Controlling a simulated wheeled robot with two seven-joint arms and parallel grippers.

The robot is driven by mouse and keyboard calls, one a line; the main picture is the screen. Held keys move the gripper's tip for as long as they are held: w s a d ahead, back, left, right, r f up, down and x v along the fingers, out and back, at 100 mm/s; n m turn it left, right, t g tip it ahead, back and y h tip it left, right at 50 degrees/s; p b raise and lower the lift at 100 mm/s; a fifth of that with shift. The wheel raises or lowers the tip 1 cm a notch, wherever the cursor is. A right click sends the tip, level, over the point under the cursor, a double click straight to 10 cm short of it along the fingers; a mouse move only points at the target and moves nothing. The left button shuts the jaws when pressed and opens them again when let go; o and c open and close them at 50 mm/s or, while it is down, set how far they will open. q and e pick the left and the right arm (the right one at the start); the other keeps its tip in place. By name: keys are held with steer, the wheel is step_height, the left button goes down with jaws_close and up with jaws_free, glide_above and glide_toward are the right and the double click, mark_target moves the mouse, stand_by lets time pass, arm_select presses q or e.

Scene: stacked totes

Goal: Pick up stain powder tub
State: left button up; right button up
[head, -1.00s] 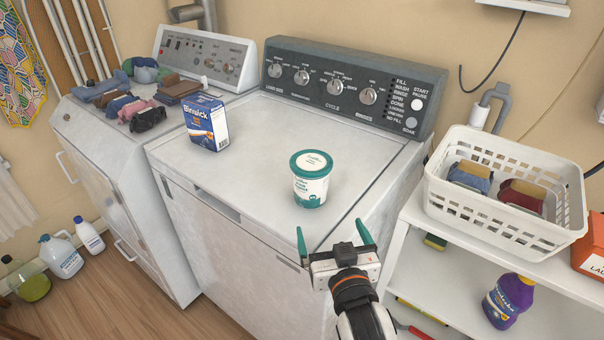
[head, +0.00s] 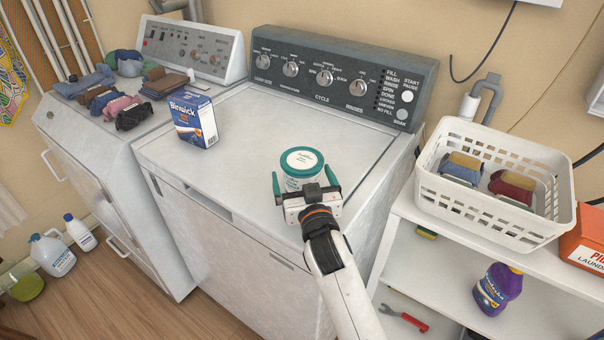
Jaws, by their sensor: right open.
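The stain powder tub (head: 301,163) is a white tub with a teal-rimmed lid. It stands upright on the washer top (head: 240,130), toward its right side. My right gripper (head: 305,182) is open, with its teal fingers pointing at the tub from the near side. One finger shows to the left of the tub and one to the right. The gripper's body hides the lower front of the tub. I cannot tell whether the fingers touch it. My left gripper is not in view.
A blue Binsick box (head: 194,120) stands on the washer to the left. The control panel (head: 340,80) rises behind the tub. A white basket (head: 490,215) with folded cloths is on the shelf to the right. The washer top around the tub is clear.

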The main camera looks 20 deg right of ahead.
steer(key=shift+w+d+f, duration=0.1)
steer(key=shift+w, duration=0.7)
steer(key=c, duration=1.3)
